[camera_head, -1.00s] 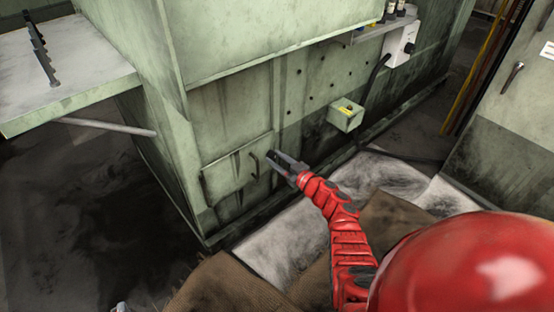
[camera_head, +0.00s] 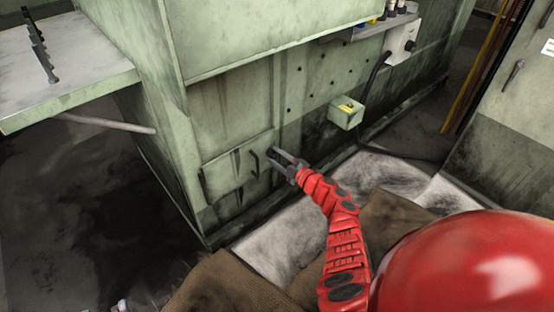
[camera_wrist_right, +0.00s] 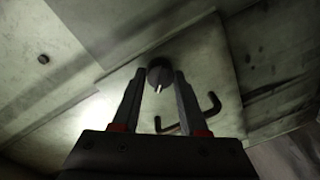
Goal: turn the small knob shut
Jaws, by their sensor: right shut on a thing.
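The small knob (camera_wrist_right: 159,71) is dark and round, with a pale pointer mark towards the bottom of the right wrist view. It sits at the edge of a pale green hatch panel (camera_head: 228,171) low on the machine. My right gripper (camera_wrist_right: 160,76) has one finger on each side of the knob and is shut on it. In the head view my right gripper (camera_head: 274,155) reaches the hatch's upper right corner, and its fingers hide the knob. My left gripper cannot be made out.
A dark bent handle (camera_wrist_right: 188,118) is close to my right fingers; it also shows in the head view (camera_head: 254,163). A green box with a yellow label (camera_head: 345,112) is on the machine to the right. A pale table (camera_head: 70,75) juts out at left.

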